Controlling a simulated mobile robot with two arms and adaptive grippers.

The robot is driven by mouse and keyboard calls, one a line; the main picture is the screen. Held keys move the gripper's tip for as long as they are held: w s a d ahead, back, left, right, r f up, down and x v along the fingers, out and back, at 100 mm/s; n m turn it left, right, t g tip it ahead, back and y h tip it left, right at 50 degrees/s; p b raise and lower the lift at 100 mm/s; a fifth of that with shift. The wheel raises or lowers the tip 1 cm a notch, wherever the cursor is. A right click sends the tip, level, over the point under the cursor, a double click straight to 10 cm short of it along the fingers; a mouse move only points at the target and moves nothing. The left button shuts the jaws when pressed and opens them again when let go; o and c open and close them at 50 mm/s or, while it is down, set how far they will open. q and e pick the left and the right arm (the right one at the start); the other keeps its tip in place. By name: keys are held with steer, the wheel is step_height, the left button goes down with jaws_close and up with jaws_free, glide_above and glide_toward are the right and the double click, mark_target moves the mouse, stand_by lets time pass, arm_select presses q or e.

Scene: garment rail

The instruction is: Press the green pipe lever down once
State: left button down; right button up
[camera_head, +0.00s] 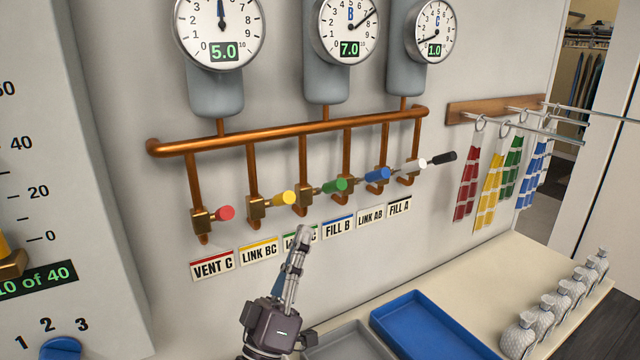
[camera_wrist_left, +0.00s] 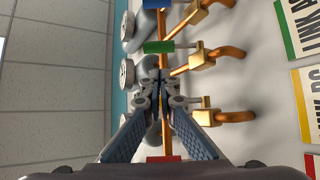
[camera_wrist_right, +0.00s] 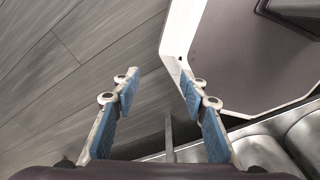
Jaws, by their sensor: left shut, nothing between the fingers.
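The green lever (camera_head: 335,186) sticks out from a brass valve on the copper pipework, third from the left in the row. It also shows in the left wrist view (camera_wrist_left: 158,47), just beyond the fingertips. My left gripper (camera_head: 303,232) is shut and empty, below the green lever in the head view and apart from it. Its fingers partly cover the green-striped label (camera_head: 290,240). In the left wrist view the shut fingertips (camera_wrist_left: 160,76) appear between the green lever and the red lever (camera_wrist_left: 163,159). My right gripper (camera_wrist_right: 158,82) shows only in its wrist view, open and empty.
Yellow (camera_head: 284,198) and blue (camera_head: 377,174) levers flank the green one; white (camera_head: 413,166) and black (camera_head: 443,157) ones are farther right. Gauges above read 5.0 (camera_head: 220,30), 7.0 (camera_head: 348,28) and 1.0 (camera_head: 433,28). A blue tray (camera_head: 425,330) and several white bottles (camera_head: 545,315) stand below.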

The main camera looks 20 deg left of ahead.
mark_target(321, 189)
arm_select(q)
steer(key=shift+s+r, duration=0.1)
steer(key=shift+s, duration=0.05)
arm_select(e)
steer(key=shift+d, duration=0.1)
arm_select(q)
steer(key=p+x, duration=0.4)
steer(key=x, duration=0.6)
steer(key=shift+p, duration=0.3)
arm_select(e)
steer(key=r, duration=0.1)
steer(key=w+r, duration=0.1)
steer(key=r, duration=0.2)
steer(key=shift+w+a+r, duration=0.2)
steer(key=shift+a+r, duration=0.15)
steer(key=shift+a, duration=0.05)
